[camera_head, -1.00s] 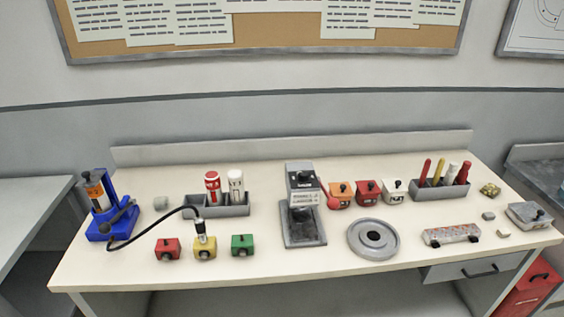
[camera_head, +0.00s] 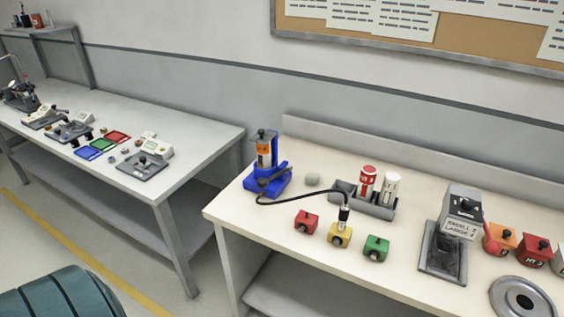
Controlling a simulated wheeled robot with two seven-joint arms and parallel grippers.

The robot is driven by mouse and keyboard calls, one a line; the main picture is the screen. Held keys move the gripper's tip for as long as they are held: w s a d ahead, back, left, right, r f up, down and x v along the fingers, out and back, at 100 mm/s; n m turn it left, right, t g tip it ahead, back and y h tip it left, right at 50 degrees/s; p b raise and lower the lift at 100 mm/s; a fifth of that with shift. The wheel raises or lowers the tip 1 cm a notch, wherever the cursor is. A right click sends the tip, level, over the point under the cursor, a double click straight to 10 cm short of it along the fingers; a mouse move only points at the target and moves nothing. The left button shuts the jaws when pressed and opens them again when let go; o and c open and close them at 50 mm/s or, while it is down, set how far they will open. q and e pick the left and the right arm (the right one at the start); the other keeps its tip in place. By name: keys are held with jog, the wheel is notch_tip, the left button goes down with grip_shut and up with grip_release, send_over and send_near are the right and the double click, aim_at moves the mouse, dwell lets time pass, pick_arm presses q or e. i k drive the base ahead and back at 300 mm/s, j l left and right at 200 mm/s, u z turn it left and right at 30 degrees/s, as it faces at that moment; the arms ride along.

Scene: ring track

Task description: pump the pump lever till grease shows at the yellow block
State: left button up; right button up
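The blue grease pump (camera_head: 265,166) stands at the left end of the white workbench, with an orange-labelled cartridge upright in it. Its dark pump lever (camera_head: 274,175) sits low at the front right of the pump. A black hose (camera_head: 309,195) runs from the pump to a coupler (camera_head: 344,214) that sits on top of the yellow block (camera_head: 339,236). I cannot make out any grease at the yellow block. The red block (camera_head: 306,222) is to its left and the green block (camera_head: 376,248) to its right. Neither of my grippers is in view.
A grey holder (camera_head: 371,206) with a red and a white canister stands behind the blocks. A grey press-like device (camera_head: 444,250) and a round grey disc (camera_head: 522,299) are to the right. Another table (camera_head: 190,135) with devices stands left, across a gap. A dark green ribbed object (camera_head: 62,297) is at lower left.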

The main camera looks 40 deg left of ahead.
aim_at(262, 182)
jog(key=u, duration=1.2)
